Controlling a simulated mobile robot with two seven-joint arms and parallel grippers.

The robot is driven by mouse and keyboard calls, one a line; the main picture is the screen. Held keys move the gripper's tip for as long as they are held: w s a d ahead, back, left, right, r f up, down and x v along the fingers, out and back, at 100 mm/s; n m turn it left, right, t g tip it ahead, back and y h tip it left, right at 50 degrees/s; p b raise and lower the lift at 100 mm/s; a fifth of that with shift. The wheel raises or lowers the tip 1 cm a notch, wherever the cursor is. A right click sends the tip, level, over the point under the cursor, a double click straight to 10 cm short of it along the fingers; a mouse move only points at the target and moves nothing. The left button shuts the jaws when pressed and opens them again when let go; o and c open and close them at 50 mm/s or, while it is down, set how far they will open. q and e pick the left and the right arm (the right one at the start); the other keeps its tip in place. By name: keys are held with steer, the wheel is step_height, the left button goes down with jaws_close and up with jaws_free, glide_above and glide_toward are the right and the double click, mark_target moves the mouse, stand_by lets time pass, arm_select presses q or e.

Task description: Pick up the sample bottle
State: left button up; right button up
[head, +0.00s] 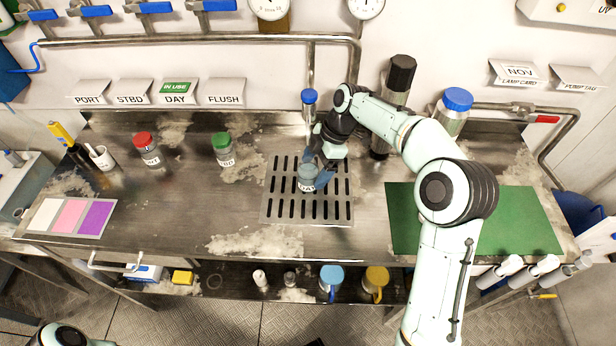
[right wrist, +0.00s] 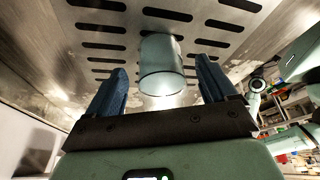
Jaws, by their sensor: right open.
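The sample bottle (head: 307,178), a small clear container with a white label and no cap visible, stands on the slotted drain grate (head: 280,211). My right gripper (head: 316,168) is open beside it, its blue fingers partly hiding the bottle in the head view. In the right wrist view the bottle (right wrist: 161,66) lies between the two open fingers of my right gripper (right wrist: 161,72), with a visible gap on each side. My left gripper is out of view; only part of my left arm shows at the bottom left of the head view.
A red-capped jar (head: 146,149) and a green-capped jar (head: 223,150) stand left of the grate. A blue-topped fixture (head: 309,98) is behind it. A dark cylinder (head: 400,74) and a blue-lidded container (head: 453,108) stand behind my right arm. A green mat (head: 520,220) lies right.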

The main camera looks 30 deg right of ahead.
steer(key=shift+x, duration=1.4)
steer(key=c, duration=1.3)
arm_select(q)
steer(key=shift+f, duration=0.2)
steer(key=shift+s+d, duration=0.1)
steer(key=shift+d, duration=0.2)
arm_select(e)
steer(key=shift+a+r, duration=0.1)
steer(key=shift+a, duration=0.05)
